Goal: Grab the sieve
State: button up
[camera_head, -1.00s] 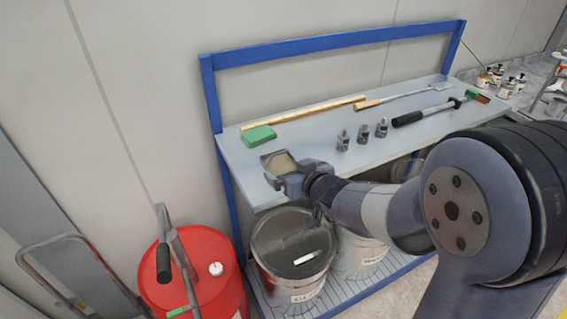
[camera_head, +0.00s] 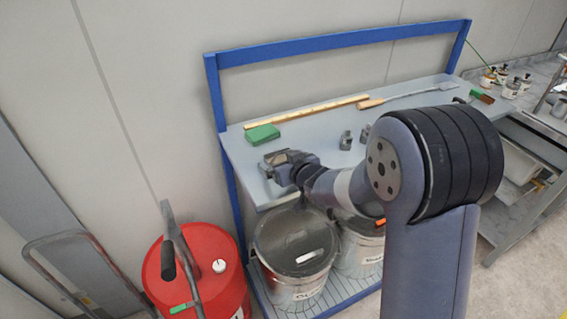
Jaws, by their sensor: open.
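My gripper (camera_head: 282,166) is over the front left edge of the grey bench top (camera_head: 236,152), just below the green block. Its jaws are open, but they are small and partly hidden by its own body. I cannot clearly make out a sieve; a small dark, squarish shape (camera_head: 287,157) shows at the gripper's end, and I cannot tell whether it is part of the gripper or a separate thing.
On the bench are a green block (camera_head: 262,134), a long wooden stick (camera_head: 308,111), a wooden-handled tool (camera_head: 405,94) and small metal fittings (camera_head: 346,141). Below stand metal buckets (camera_head: 296,243). A red drum (camera_head: 215,268) is at left. A blue frame (camera_head: 340,41) rises behind.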

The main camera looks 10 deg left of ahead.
jog(key=c, duration=1)
